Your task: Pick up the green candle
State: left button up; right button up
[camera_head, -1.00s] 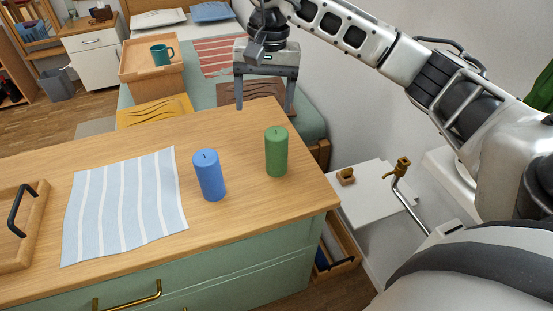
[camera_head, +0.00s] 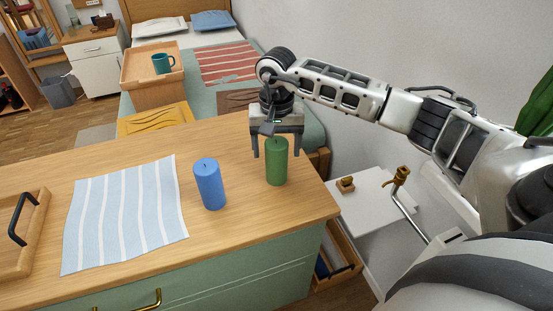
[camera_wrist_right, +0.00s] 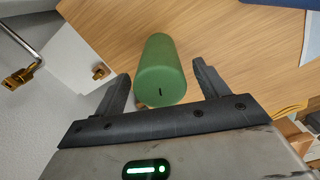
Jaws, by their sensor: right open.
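The green candle (camera_head: 276,165) stands upright on the wooden dresser top (camera_head: 130,270), near its right end. It also shows in the right wrist view (camera_wrist_right: 161,72), between the two fingers. My right gripper (camera_head: 276,150) is open and points down at the candle's top. In the head view its fingers appear on either side of the upper part of the candle. I cannot tell how deep they reach around it, and they do not visibly press on it. My left gripper is not in view.
A blue candle (camera_head: 210,185) stands left of the green one. A striped cloth (camera_head: 125,215) lies further left, beside a wooden tray (camera_head: 38,225) with a black handle. A bed with a tray and teal mug (camera_head: 162,63) is behind. A white shelf (camera_head: 365,200) is at right.

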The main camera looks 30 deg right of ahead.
jog(key=shift+f, duration=1.4)
jog(key=c, duration=1.2)
jog(key=shift+r, duration=0.1)
